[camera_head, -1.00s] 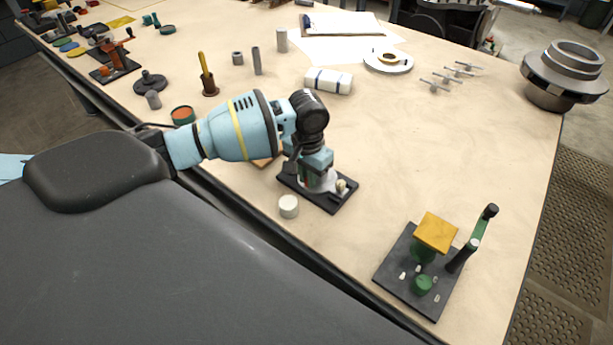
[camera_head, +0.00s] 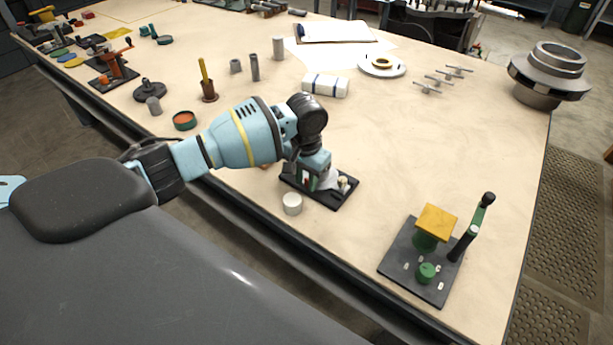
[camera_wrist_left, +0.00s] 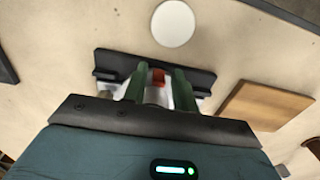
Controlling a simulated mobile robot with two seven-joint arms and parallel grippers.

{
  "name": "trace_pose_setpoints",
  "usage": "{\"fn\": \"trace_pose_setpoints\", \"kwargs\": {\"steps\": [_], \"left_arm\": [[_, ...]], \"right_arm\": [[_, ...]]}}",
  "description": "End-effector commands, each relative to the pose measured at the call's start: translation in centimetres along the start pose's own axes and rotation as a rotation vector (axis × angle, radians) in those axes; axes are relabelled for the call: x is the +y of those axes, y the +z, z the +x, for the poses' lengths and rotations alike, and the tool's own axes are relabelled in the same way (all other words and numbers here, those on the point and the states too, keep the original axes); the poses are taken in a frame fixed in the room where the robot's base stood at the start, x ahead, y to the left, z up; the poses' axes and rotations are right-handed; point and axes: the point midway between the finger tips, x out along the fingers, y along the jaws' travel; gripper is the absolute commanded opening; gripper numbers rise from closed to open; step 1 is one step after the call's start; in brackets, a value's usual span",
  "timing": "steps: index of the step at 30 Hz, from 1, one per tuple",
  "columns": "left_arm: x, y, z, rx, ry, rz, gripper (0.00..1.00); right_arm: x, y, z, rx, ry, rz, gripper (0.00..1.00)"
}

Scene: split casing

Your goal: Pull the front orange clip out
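A small orange-red clip (camera_wrist_left: 158,77) shows in the left wrist view between the two green fingers of my left gripper (camera_wrist_left: 160,86). The fingers stand apart, with a pale gap visible on each side of the clip. The clip sits at a pale casing on a dark base plate (camera_wrist_left: 108,62). In the head view my left gripper (camera_head: 308,179) points down over this casing (camera_head: 329,180) on its black base (camera_head: 325,199). The gripper and wrist hide much of the casing there. My right gripper is not in view.
A white round piece (camera_head: 292,204) stands just in front of the base, and a wooden block (camera_wrist_left: 262,105) lies beside it. A dark fixture with a yellow top (camera_head: 436,222) and upright handle stands to the right. The bench middle-right is clear.

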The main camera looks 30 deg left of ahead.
Motion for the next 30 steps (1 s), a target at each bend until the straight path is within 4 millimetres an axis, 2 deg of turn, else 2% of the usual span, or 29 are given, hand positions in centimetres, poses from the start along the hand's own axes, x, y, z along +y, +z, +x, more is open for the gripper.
{"fn": "trace_pose_setpoints", "kwargs": {"steps": [11, 14, 24, 30], "left_arm": [[0.0, -0.2, -0.4, 0.008, 0.001, -0.001, 0.36], [0.0, -0.2, -1.4, 0.011, 0.001, -0.001, 0.36], [0.0, -0.2, -6.6, 0.010, 0.001, -0.002, 0.36], [0.0, -0.1, -7.9, 0.006, 0.001, -0.002, 0.36]], "right_arm": [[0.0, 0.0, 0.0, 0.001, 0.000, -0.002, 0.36], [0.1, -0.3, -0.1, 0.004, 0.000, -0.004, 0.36], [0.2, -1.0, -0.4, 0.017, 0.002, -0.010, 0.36], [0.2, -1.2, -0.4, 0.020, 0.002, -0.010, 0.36]]}}
